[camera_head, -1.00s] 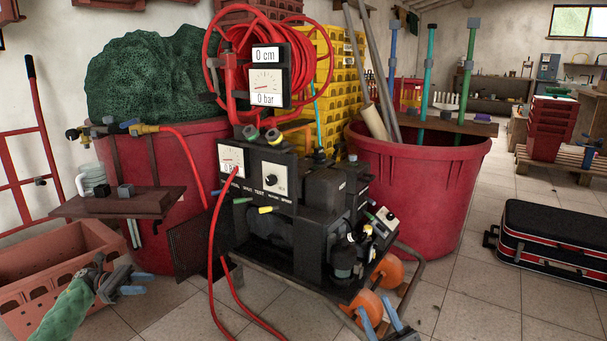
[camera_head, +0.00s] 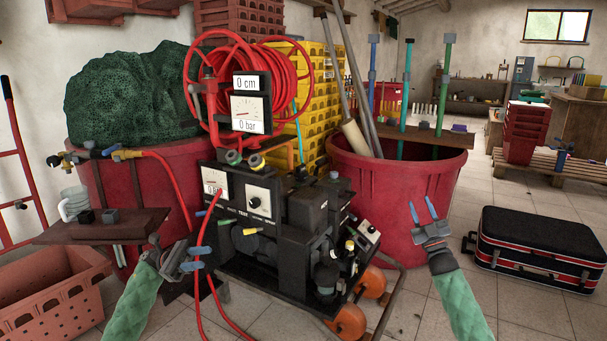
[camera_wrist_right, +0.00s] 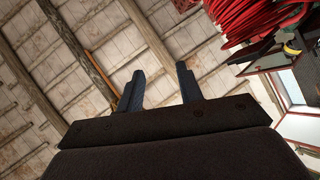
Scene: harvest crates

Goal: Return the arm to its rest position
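My left gripper (camera_head: 197,258) is in front of the machine cart at lower left, in the head view.
The machine cart (camera_head: 300,215) with its red hose reel (camera_head: 285,85) stands close in front. A brown shelf (camera_head: 105,228) and a terracotta crate (camera_head: 50,290) are at left. The red tub (camera_head: 395,190) and a black suitcase (camera_head: 535,240) are at right. Floor shows between cart and suitcase.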

